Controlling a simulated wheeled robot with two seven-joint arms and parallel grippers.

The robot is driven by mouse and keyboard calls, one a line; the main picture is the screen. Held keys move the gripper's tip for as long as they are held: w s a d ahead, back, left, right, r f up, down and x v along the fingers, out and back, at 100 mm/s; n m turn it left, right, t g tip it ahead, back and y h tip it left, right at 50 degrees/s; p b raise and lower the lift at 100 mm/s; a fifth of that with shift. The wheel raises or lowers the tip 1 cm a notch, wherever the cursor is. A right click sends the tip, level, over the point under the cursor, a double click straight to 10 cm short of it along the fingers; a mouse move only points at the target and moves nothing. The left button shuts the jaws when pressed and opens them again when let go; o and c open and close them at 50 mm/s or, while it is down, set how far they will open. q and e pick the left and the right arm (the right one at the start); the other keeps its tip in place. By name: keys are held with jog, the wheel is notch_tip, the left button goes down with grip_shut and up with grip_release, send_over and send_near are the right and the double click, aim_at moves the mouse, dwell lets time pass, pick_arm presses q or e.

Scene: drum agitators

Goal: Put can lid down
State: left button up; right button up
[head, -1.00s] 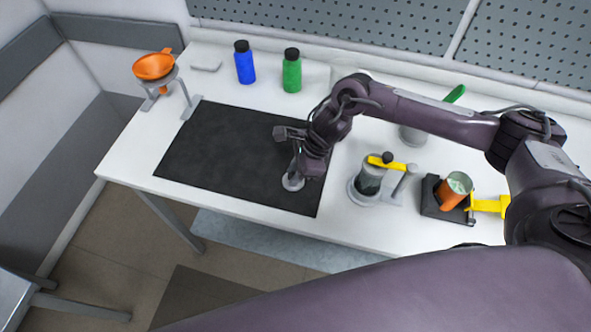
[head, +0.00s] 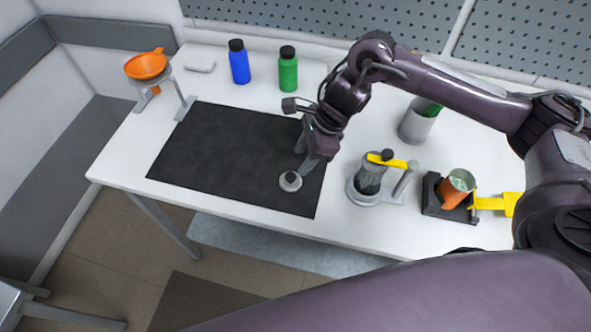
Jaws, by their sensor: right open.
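The can lid (head: 290,181), a small grey disc with a pale knob, lies on the black mat (head: 215,160) near its front right part. My right gripper (head: 303,163) is open, just above and to the right of the lid, and looks clear of it. The orange can (head: 456,192) sits tilted in a dark holder (head: 432,205) at the right, with its top uncovered and pale contents showing. My left gripper is not in view.
A grey vessel with a yellow-handled clamp (head: 370,180) stands right of the mat. A grey cup (head: 416,122) is behind it. Blue (head: 239,64) and green (head: 288,72) bottles and an orange funnel (head: 146,66) on a stand are at the back. The mat's left is clear.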

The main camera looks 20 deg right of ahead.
jog(key=b+v, duration=0.1)
jog(key=v, duration=0.4)
jog(key=shift+s+a, duration=0.1)
dwell(0.4)
